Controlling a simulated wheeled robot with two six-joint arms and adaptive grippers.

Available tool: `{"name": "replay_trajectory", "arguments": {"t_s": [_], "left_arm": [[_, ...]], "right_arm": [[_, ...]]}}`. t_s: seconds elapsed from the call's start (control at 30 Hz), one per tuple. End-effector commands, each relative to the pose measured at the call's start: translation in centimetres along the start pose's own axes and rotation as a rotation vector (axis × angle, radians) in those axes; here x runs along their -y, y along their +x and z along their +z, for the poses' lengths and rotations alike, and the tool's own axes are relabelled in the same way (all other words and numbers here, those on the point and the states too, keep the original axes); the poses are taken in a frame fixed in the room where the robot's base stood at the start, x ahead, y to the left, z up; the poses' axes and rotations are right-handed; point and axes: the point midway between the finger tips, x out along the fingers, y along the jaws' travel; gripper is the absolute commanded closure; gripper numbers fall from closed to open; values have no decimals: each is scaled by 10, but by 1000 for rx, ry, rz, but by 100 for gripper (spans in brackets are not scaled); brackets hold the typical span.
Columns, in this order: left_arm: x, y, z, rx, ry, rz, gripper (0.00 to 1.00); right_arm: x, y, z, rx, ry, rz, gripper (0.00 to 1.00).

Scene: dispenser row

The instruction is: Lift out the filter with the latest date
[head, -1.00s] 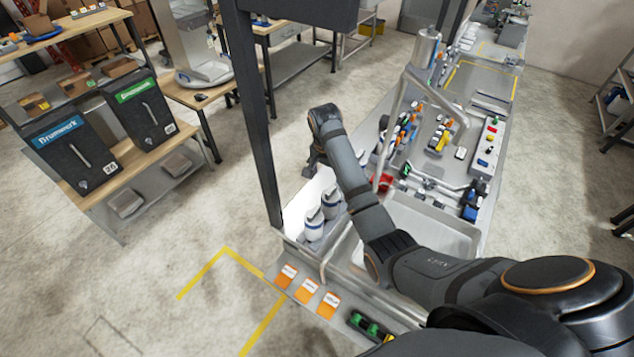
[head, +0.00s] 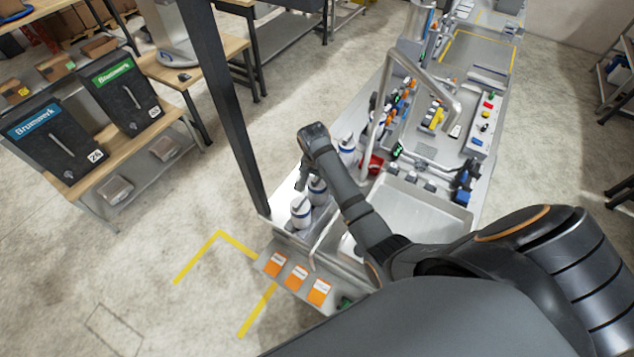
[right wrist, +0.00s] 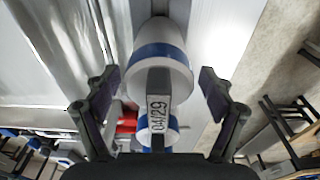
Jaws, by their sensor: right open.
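Several white filters with blue bands stand in a row along the left edge of the counter. In the head view I see a near filter (head: 302,211), a middle filter (head: 318,189) and a far filter (head: 347,147). My right gripper (head: 302,178) points down by the near and middle ones, partly hidden by its wrist. In the right wrist view my open right gripper (right wrist: 158,80) has its fingers either side of a filter (right wrist: 162,62) with a tag (right wrist: 157,112) reading 04/29. Contact cannot be told. Another filter (right wrist: 157,133) shows behind it. Its date is not readable. My left gripper is out of view.
A dark post (head: 225,100) rises left of the filters. A bent metal pipe (head: 395,90) arches over the counter beside a sink basin (head: 425,205). Orange-and-white cards (head: 297,276) lie on the front ledge.

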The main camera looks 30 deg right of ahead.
Motion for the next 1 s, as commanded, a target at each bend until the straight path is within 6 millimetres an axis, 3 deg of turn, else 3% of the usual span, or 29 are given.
{"name": "replay_trajectory", "arguments": {"t_s": [0.2,0.67,1.0], "left_arm": [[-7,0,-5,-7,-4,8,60],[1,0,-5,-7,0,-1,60],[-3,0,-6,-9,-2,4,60]], "right_arm": [[0,0,1,1,0,-1,20],[0,1,0,1,0,1,83],[1,-1,-1,2,-2,3,85]]}}
